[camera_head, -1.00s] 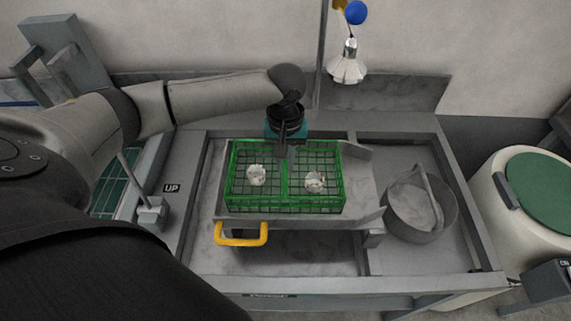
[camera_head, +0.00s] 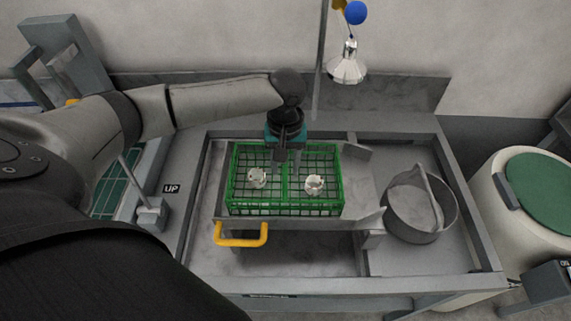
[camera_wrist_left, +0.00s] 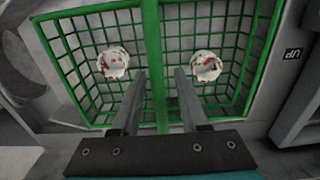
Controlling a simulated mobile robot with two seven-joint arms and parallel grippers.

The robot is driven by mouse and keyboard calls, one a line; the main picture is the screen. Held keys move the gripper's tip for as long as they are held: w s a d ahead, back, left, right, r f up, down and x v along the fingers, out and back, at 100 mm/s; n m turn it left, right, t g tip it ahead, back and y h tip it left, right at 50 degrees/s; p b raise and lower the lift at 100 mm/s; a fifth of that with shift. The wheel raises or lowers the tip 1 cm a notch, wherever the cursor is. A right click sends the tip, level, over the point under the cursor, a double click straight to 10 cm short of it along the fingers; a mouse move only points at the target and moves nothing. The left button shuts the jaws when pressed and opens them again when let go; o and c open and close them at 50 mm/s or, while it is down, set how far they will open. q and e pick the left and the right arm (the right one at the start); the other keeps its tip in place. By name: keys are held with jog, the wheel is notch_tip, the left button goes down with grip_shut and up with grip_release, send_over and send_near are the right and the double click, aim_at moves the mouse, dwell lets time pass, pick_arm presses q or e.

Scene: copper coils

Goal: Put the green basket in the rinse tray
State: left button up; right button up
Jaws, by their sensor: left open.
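The green wire basket (camera_head: 233,196) sits on a grey metal tray (camera_head: 360,190) with a yellow handle (camera_head: 241,238), inside the large grey basin. Two small whitish pieces with reddish marks lie in the basket, one in each half. My left gripper (camera_head: 287,163) is over the basket's middle, pointing down. In the left wrist view, its two fingers (camera_wrist_left: 160,74) are apart, one on each side of the basket's green centre bar (camera_wrist_left: 153,45). Whether they touch it, I cannot tell. Which surface is the rinse tray is not labelled. My right gripper is out of view.
A grey round bucket (camera_head: 420,210) with a handle stands to the right in the basin. A lamp (camera_head: 347,68) hangs behind. A white drum with a green lid (camera_head: 541,193) stands at far right. An "UP" label (camera_head: 171,188) is on the left rim.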

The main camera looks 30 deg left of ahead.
pick_arm(q)
notch_tip(320, 180, up, 12)
jog(key=shift+r+p, duration=0.1)
jog(key=shift+p, duration=0.6)
